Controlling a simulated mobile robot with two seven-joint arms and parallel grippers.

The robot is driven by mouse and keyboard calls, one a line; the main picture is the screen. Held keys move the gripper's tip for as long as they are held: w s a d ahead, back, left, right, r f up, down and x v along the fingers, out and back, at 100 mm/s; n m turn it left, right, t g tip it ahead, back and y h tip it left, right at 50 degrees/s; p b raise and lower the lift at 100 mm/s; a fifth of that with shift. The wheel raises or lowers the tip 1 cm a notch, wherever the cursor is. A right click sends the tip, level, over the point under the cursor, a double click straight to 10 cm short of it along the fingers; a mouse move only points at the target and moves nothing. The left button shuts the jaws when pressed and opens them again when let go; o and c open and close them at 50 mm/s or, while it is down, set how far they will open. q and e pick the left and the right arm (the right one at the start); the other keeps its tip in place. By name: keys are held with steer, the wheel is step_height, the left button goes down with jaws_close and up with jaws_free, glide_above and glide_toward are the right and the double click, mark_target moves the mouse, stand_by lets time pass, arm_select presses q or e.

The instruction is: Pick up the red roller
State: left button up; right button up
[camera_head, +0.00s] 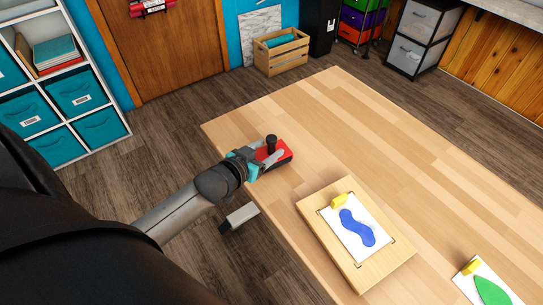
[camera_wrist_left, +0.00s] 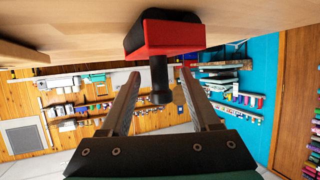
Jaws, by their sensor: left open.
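The red roller (camera_head: 284,154) lies near the left edge of the wooden table (camera_head: 385,130). It has a red block body and a black upright handle with a knob. My left gripper (camera_head: 266,157) is open at the roller, with its fingers on either side of the handle. In the left wrist view the red roller (camera_wrist_left: 165,38) appears upside down, and its black handle reaches between the two open fingers of my left gripper (camera_wrist_left: 160,78). I cannot tell whether either finger touches the handle. My right gripper is not in view.
A wooden board (camera_head: 388,262) with a blue-shape paper and yellow block lies nearer on the table. A green-shape paper (camera_head: 490,290) is at the lower right. The table's far middle is clear. A wooden crate (camera_head: 280,52) and shelves (camera_head: 50,60) stand beyond.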

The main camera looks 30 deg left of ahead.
arm_select(q)
steer(key=shift+b+x, duration=0.3)
steer(key=shift+x, duration=1)
steer(key=shift+d, duration=0.1)
jaws_close()
